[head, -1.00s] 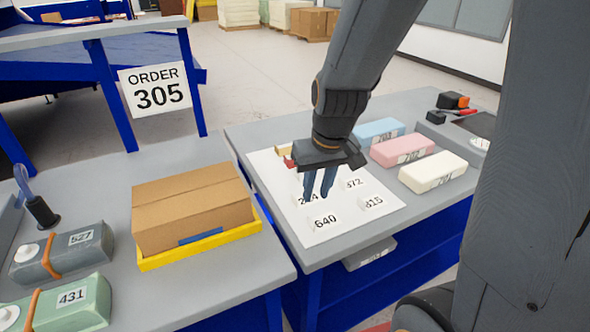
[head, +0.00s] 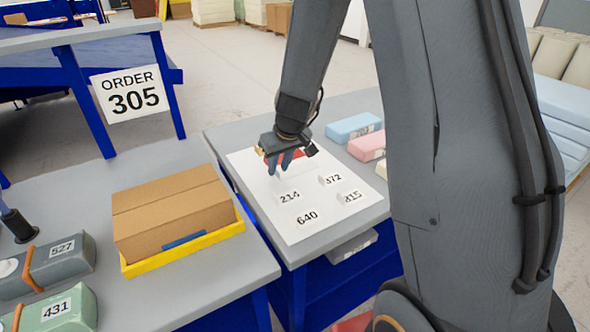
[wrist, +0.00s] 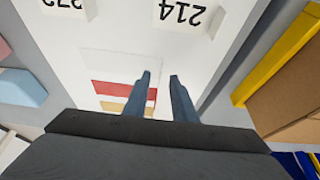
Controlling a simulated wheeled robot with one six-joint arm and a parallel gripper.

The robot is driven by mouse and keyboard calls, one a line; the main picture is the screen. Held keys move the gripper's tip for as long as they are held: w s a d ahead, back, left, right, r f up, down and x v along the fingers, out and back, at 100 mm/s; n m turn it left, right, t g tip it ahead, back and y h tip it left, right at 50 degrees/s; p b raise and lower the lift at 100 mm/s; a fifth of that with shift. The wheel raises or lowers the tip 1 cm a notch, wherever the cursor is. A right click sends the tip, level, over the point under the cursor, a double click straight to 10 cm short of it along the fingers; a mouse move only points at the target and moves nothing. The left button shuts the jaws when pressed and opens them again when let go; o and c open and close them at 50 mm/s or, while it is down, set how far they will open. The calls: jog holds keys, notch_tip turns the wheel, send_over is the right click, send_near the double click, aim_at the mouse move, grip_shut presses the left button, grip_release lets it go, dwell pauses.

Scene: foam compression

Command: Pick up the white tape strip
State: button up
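The white tape strip (wrist: 115,63) shows in the wrist view as a pale band, hard to tell from the white sheet (wrist: 220,55) under it. It lies beside a red strip (wrist: 108,89), with a yellow strip (wrist: 112,106) beyond that. My gripper (wrist: 160,75) is open with nothing visible between its fingers, whose tips appear near the right end of the white strip. In the head view my gripper (head: 279,171) points down over the far part of the sheet. I cannot make out the white strip there.
Number tags 214 (head: 289,197), 372, 640 and 815 stand on the sheet's near part. A cardboard box (head: 172,212) in a yellow tray (head: 185,253) is at left. Blue (head: 354,127) and pink (head: 366,147) blocks lie at right.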

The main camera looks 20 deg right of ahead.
jog(key=shift+w+f, duration=0.3)
jog(key=shift+f, duration=0.35)
grip_shut()
jog(key=shift+r, duration=0.15)
